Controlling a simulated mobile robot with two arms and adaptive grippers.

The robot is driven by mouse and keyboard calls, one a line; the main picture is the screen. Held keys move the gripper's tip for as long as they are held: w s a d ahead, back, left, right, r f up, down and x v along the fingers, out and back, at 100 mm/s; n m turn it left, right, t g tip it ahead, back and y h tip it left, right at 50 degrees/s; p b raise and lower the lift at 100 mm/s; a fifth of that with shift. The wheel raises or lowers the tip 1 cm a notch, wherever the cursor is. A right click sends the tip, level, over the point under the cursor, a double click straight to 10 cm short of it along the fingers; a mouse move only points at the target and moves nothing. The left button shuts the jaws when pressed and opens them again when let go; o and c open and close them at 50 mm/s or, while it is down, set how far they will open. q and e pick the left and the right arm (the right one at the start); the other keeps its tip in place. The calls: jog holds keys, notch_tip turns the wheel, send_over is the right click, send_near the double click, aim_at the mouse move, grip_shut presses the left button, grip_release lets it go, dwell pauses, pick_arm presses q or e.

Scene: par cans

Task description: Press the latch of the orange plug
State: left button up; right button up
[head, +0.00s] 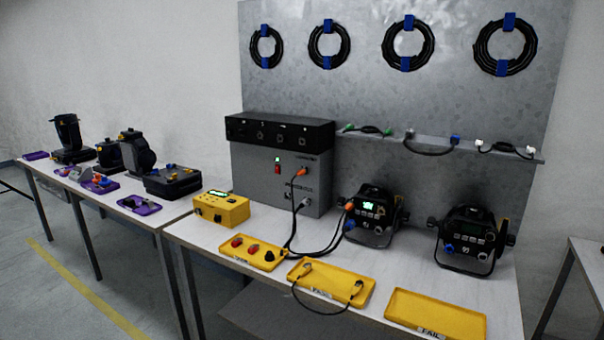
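An orange plug (302,172) sits in the front of the grey metal box (260,185), with a black cable hanging down from it. A second orange plug (349,206) is at the left side of the par can with a lit green display (375,215). I cannot tell which of the two is meant, and their latches are too small to make out. Neither of my grippers is in view.
A second par can (470,240) stands to the right. Yellow trays (440,312) line the bench's front, one holding a cable (325,309). A yellow tester (222,209) stands left. A shelf (440,147) with short cables hangs behind. Another table (85,190) is at left.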

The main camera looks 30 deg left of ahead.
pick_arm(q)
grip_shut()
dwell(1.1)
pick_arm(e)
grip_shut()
